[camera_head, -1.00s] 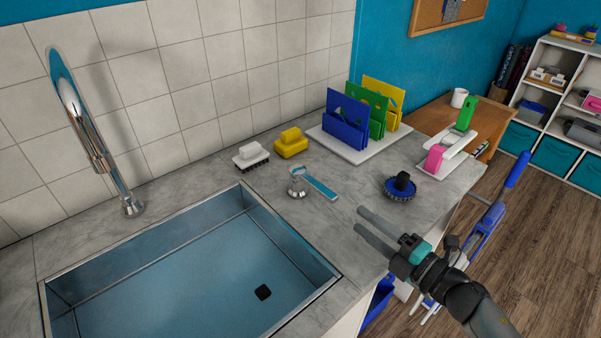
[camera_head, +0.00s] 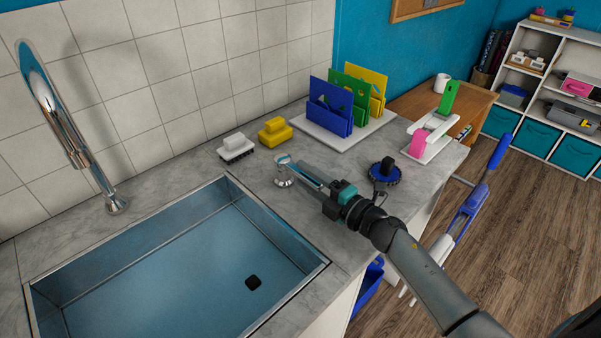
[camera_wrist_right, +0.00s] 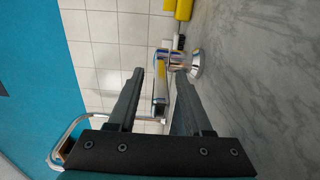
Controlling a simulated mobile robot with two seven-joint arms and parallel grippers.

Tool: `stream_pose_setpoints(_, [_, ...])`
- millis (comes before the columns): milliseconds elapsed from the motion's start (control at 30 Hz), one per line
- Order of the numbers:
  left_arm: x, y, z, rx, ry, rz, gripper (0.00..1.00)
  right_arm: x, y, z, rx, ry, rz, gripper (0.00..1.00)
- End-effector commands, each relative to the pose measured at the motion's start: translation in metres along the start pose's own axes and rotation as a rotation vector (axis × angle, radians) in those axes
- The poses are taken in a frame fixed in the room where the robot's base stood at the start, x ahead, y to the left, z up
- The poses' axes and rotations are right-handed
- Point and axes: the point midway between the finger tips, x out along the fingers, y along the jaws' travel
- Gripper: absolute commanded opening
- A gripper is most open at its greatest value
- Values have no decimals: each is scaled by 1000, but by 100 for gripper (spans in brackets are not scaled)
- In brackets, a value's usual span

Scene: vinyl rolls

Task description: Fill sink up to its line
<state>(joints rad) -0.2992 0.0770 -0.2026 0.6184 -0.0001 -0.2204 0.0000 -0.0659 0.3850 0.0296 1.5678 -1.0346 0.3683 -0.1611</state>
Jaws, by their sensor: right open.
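The metal sink (camera_head: 150,236) is set in the grey counter; its floor looks bluish, with a small black square (camera_head: 253,282) on it. I cannot tell whether it holds water, and I make out no fill line. A tall chrome faucet (camera_head: 72,135) stands behind it. My right gripper (camera_head: 303,172) is open at the lever. In the right wrist view the lever's handle (camera_wrist_right: 161,88) lies between the open fingers, with no clear grip on it. My left gripper is out of view.
Behind the lever are a white brush (camera_head: 236,149) and a yellow one (camera_head: 275,131). A blue round brush (camera_head: 385,174) sits right of the gripper. A rack (camera_head: 350,135) with coloured boards stands farther back. Clear counter lies between lever and sink.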

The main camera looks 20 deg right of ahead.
Motion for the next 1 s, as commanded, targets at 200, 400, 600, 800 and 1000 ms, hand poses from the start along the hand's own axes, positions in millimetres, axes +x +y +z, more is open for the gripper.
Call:
stream_pose_setpoints(200, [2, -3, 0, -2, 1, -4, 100, 18, 0, 0, 1, 0, 0, 50])
stream_pose_setpoints(400, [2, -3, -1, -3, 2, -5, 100, 22, 0, 0, 1, 0, 0, 50])
stream_pose_setpoints(600, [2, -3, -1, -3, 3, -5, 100, 22, 0, 0, 1, 0, 0, 47])
stream_pose_setpoints(800, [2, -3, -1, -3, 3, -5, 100, 22, 0, 0, 1, 0, 0, 24])
stream_pose_setpoints(1000, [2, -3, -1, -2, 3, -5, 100, 22, 0, 0, 1, 0, 0, 2])
